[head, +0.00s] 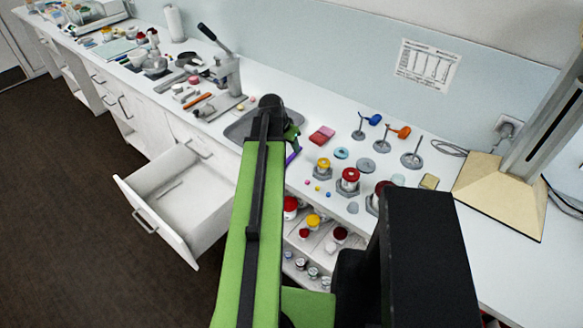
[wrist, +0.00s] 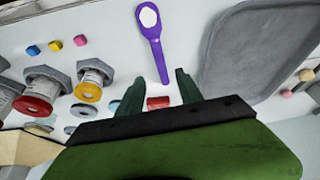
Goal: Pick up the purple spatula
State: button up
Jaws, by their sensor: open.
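The purple spatula (wrist: 156,50) lies on the white counter in the wrist view, its pale-centred round head at the top and its handle pointing down toward my gripper (wrist: 160,77). The gripper is open and empty. In the picture the handle's end shows between the two green fingertips; I cannot tell how far above the counter they are. In the head view a bit of the purple spatula (head: 292,157) shows beside my gripper (head: 293,136); my arm hides the rest.
A grey sink or tray (head: 238,128) lies close beside the spatula. Jars with hexagonal bases (head: 348,181) and a red block (head: 321,135) stand on the other side. Small coloured cubes (wrist: 55,45) lie near. A drawer (head: 180,192) hangs open below the counter.

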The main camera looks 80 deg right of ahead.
aim_at(294, 154)
jog(key=shift+d+f, duration=0.25)
jog(key=shift+f, duration=0.4)
jog(key=shift+r, duration=0.1)
jog(key=b+x, duration=0.5)
grip_shut()
